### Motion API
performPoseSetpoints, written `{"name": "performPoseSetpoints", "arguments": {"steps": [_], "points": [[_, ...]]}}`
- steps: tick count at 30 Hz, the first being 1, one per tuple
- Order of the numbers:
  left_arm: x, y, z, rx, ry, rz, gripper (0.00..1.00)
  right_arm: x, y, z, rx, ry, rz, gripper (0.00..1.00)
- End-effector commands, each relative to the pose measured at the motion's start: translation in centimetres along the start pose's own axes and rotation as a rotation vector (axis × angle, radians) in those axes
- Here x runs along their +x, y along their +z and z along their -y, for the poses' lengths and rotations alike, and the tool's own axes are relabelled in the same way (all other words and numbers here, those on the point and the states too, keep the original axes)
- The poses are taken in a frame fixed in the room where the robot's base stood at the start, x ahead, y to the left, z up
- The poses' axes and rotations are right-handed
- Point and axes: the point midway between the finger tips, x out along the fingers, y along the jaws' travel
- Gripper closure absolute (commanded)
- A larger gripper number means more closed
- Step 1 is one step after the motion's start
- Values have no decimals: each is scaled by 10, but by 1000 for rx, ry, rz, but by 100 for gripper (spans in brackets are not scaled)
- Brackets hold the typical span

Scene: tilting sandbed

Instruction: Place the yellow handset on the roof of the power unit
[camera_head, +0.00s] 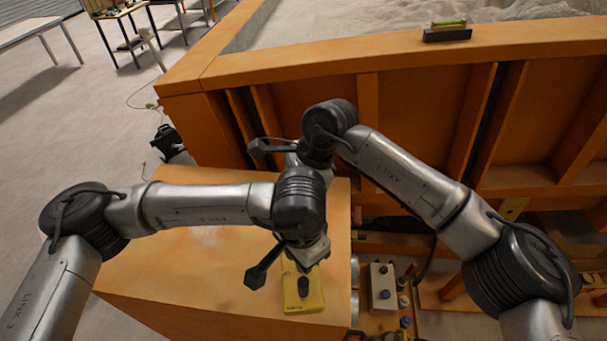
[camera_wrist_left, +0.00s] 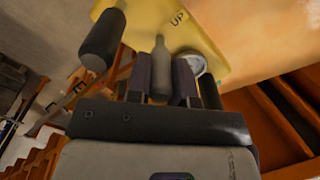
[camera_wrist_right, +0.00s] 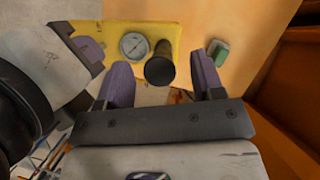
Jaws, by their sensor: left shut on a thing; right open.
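The yellow handset (camera_head: 303,300) is over the near right part of the orange power unit's roof (camera_head: 185,265). I cannot tell whether it touches the roof. My left gripper (camera_wrist_left: 160,72) is shut on the handset, at a grey stick-like part; the marking UP and a dark lever show beside it. In the right wrist view the handset (camera_wrist_right: 116,32) shows a round gauge and a dark knob. My right gripper (camera_wrist_right: 162,82) is open, with the dark knob appearing between its fingers; I cannot tell its depth. In the head view my right gripper is hidden behind my left wrist.
A green button (camera_wrist_right: 218,52) sits on an orange surface. The large orange sandbed wall (camera_head: 420,90) stands behind the power unit. A control box with knobs (camera_head: 382,290) is to the right. The roof's left part is clear.

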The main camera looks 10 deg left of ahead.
Motion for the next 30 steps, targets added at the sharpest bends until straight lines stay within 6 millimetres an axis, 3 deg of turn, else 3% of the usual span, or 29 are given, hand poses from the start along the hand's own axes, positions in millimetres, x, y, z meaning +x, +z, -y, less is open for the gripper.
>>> {"name": "performPoseSetpoints", "arguments": {"steps": [9, 24, 30], "points": [[-1, 0, 0, 0, 0, -2, 100, 38, 1, 0, 1, 2, 1, 38], [-1, 0, 0, 0, 0, -2, 100, 47, 0, 0, 1, 0, 1, 38], [-1, 0, 0, 0, 0, -1, 100, 47, 0, 0, 1, 0, 1, 56]]}}
